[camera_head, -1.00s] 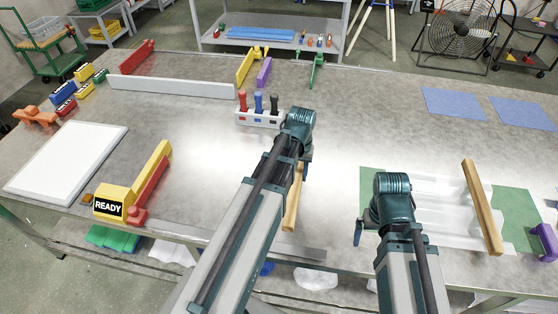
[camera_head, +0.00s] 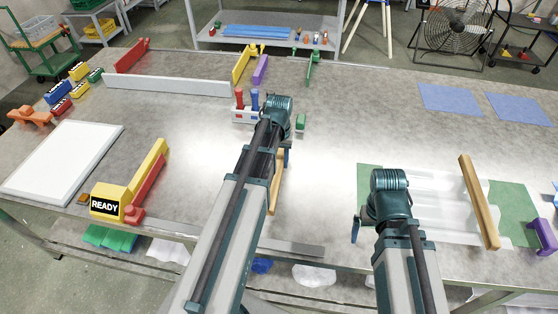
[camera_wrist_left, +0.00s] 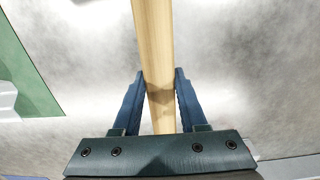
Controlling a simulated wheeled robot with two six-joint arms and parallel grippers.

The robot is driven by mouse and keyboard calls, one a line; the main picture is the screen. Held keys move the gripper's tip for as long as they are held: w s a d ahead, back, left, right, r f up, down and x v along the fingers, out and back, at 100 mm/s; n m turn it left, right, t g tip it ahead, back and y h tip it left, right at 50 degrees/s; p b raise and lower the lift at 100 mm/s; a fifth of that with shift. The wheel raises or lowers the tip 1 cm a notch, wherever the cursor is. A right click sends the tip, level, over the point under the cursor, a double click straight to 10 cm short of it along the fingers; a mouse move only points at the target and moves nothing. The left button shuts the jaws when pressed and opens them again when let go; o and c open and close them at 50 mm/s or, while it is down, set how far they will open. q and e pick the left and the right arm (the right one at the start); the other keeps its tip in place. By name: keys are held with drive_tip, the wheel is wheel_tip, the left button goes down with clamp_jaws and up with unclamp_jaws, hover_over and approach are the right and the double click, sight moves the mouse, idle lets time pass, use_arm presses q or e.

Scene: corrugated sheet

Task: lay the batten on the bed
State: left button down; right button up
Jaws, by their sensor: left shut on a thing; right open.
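My left gripper (camera_wrist_left: 160,100) is shut on a wooden batten (camera_wrist_left: 153,45), with a blue finger on each side of it. In the head view the held batten (camera_head: 277,182) shows partly behind my left arm, above the table's front half; its height is hard to tell. A second wooden batten (camera_head: 478,200) lies across the right part of a pale ribbed sheet (camera_head: 437,190), which rests over a green bed (camera_head: 514,205). My right gripper (camera_head: 358,225) is open at the left side of that sheet, mostly hidden by its own wrist.
A tool holder (camera_head: 242,114) and a green block (camera_head: 301,122) stand near my left wrist. A purple clamp (camera_head: 541,235) is at the right edge. Blue sheets (camera_head: 450,98) lie back right.

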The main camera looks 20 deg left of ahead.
use_arm(q)
drive_tip(key=shift+f+b, duration=3.65)
drive_tip(key=shift+f, duration=0.25)
use_arm(e)
drive_tip(key=shift+f, duration=3.85)
use_arm(q)
drive_tip(key=shift+c, duration=1.8)
unclamp_jaws()
drive_tip(key=shift+r, duration=0.15)
use_arm(e)
drive_tip(key=shift+r, duration=0.15)
use_arm(q)
wheel_tip(320, 180, up, 14)
drive_tip(key=p, duration=1.3)
drive_tip(key=shift+f+p, duration=0.2)
drive_tip(key=shift+p, duration=0.2)
use_arm(e)
wheel_tip(320, 180, up, 14)
drive_tip(key=shift+f, duration=0.25)
use_arm(q)
drive_tip(key=shift+f, duration=0.15)
use_arm(e)
drive_tip(key=shift+f, duration=0.1)
